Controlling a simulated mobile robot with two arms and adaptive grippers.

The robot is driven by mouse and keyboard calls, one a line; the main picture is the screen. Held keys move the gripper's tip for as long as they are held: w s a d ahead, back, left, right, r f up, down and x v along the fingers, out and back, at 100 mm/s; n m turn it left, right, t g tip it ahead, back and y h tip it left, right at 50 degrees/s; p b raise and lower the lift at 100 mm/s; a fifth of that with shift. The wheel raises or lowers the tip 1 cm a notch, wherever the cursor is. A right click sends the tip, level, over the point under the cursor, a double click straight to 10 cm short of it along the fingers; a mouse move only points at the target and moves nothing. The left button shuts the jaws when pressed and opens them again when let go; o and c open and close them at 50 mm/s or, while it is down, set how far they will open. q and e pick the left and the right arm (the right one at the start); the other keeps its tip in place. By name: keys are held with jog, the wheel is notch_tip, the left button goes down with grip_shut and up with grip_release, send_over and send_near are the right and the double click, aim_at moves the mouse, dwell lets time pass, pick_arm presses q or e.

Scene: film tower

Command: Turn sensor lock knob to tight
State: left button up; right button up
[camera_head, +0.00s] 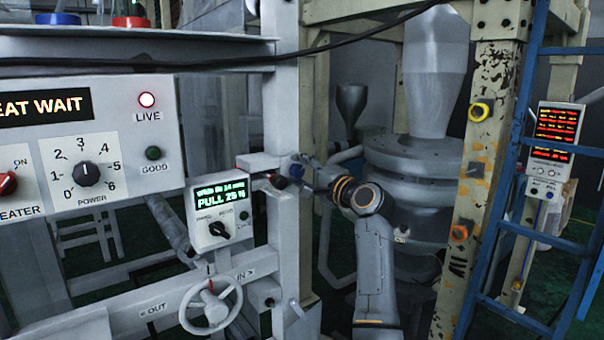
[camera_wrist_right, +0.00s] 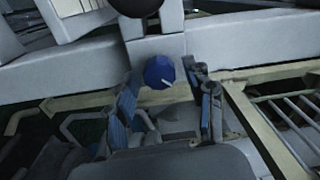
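A blue round knob (camera_wrist_right: 160,72) with a short white mark sits on a light grey bracket in the right wrist view. In the head view the blue knob (camera_head: 296,170) is small and partly covered by my gripper. My right gripper (camera_head: 305,177) reaches it from the right. In the wrist view its two fingers (camera_wrist_right: 164,80) are apart, one on each side of the knob, with a gap on both sides. They do not grip it. Any lettering for tight is not readable. My left gripper is in neither view.
A small white gauge box (camera_head: 219,213) reading "PULL 25 N" hangs left of the knob. A dark round handle (camera_head: 278,182) is close beside the knob. A handwheel (camera_head: 210,306) is below. A yellowish post (camera_head: 478,190) and blue ladder (camera_head: 512,180) stand at right.

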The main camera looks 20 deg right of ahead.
jog(key=shift+s, duration=0.1)
jog(key=v, duration=1.1)
jog(key=shift+s+d, duration=0.2)
jog(key=shift+s, duration=0.2)
jog(key=shift+f, duration=0.1)
